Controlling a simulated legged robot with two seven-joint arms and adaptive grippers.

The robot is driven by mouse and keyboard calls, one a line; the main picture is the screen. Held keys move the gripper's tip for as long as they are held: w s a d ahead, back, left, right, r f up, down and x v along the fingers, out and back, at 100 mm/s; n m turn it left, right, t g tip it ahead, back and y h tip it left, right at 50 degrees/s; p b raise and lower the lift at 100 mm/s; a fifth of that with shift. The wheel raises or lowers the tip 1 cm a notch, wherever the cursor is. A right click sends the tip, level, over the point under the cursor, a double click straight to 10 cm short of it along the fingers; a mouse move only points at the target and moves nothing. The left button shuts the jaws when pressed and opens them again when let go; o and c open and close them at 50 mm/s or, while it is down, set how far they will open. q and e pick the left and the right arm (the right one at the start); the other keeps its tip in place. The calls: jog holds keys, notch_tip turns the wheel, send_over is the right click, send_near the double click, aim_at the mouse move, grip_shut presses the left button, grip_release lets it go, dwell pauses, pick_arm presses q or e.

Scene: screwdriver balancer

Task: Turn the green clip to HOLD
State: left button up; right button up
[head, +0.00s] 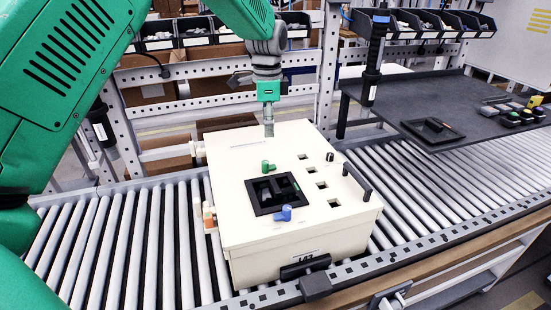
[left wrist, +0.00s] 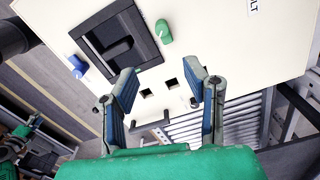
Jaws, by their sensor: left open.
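The green clip (head: 267,166) sits on the top of a cream box (head: 238,225), just behind a black framed recess (head: 262,208). In the left wrist view the green clip (left wrist: 163,31) lies beyond my fingertips, with nothing between them. A blue clip (head: 283,212) sits at the recess's near edge; it also shows in the left wrist view (left wrist: 77,66). My left gripper (head: 268,130) points down over the box's far part, behind the green clip and apart from it. In the left wrist view its fingers (left wrist: 160,72) are spread and empty. My right gripper is out of view.
The box stands on a roller conveyor (head: 130,240). Its top also has several square holes and a black bar handle (head: 357,178). A black upright tool (head: 375,58) hangs behind right. A dark table (head: 440,95) with a small tray (head: 432,129) stands at right.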

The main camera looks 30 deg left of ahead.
aim_at(265, 161)
pick_arm(q)
jog(key=f, duration=0.4)
jog(key=shift+s+a, duration=0.35)
jog(key=shift+a, duration=0.05)
jog(key=f, duration=0.2)
jog(key=a+f, duration=0.1)
jog(key=f, duration=0.2)
jog(key=w+f+p, duration=0.1)
jog(key=f, duration=0.1)
jog(key=shift+a+f, duration=0.2)
jog(key=shift+a, duration=0.1)
jog(key=shift+s+d+f, duration=0.2)
jog(key=shift+d+f, duration=0.25)
jog(key=shift+d, duration=0.05)
jog(key=shift+w+d+f, duration=0.1)
jog(key=shift+d+f, duration=0.05)
jog(key=shift+d, duration=0.35)
jog(key=shift+a, duration=0.3)
jog(key=c, duration=0.6)
jog(key=shift+a, duration=0.25)
grip_shut()
jog(key=shift+a, duration=0.15)
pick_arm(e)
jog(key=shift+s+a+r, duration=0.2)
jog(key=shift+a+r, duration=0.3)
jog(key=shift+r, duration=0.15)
